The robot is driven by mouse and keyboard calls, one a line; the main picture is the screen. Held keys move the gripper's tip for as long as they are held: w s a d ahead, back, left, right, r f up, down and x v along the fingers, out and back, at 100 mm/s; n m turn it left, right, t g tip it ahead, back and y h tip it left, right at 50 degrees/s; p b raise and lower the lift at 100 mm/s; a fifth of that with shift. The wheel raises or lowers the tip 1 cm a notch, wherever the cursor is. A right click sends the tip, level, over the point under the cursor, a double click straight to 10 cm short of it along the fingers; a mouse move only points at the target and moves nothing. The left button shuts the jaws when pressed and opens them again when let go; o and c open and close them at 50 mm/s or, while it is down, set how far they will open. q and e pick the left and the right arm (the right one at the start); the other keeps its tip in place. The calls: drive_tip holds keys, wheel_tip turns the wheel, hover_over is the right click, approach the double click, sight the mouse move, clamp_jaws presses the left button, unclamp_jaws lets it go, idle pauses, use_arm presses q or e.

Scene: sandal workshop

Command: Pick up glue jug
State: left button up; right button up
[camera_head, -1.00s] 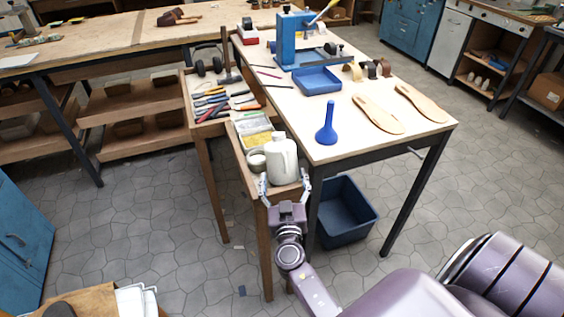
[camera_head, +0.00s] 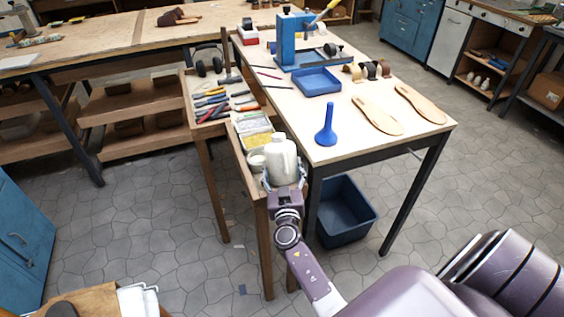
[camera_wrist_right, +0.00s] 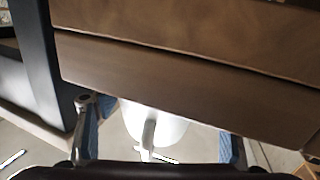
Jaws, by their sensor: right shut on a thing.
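The glue jug (camera_head: 283,160) is white and stands upright at the front end of the narrow wooden side bench (camera_head: 249,184), beside the large worktable. My right gripper (camera_head: 284,184) is around the jug's lower part from the front, shut on it. In the right wrist view the white jug (camera_wrist_right: 152,126) shows between the two blue-padded fingers (camera_wrist_right: 160,146); their contact with it is not clear there. My left gripper is in neither view.
A small pot (camera_head: 256,161) and a tray with yellow content (camera_head: 256,140) are close beside the jug. The worktable (camera_head: 358,145) holds a blue tool (camera_head: 326,126) and sole shapes (camera_head: 377,115). A blue bin (camera_head: 346,213) stands on the floor beneath.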

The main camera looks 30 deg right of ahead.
drive_tip(key=shift+c, duration=0.8)
drive_tip(key=shift+r, duration=0.1)
drive_tip(key=shift+r, duration=0.5)
wheel_tip(320, 180, up, 19)
drive_tip(key=p, duration=0.9)
drive_tip(key=s+a+r+n+t+y+b, duration=0.25)
drive_tip(key=s+a+n+y, duration=0.5)
drive_tip(key=s+a, duration=1)
drive_tip(key=w+d+f+m+g+h+p, duration=0.2)
drive_tip(key=w+d+m+h, duration=0.5)
drive_tip(key=w+d, duration=1)
drive_tip(key=shift+w+d+f+p, duration=0.25)
drive_tip(key=shift+w+f+p, duration=0.1)
drive_tip(key=shift+p, duration=0.15)
drive_tip(key=shift+m+g+h, duration=0.25)
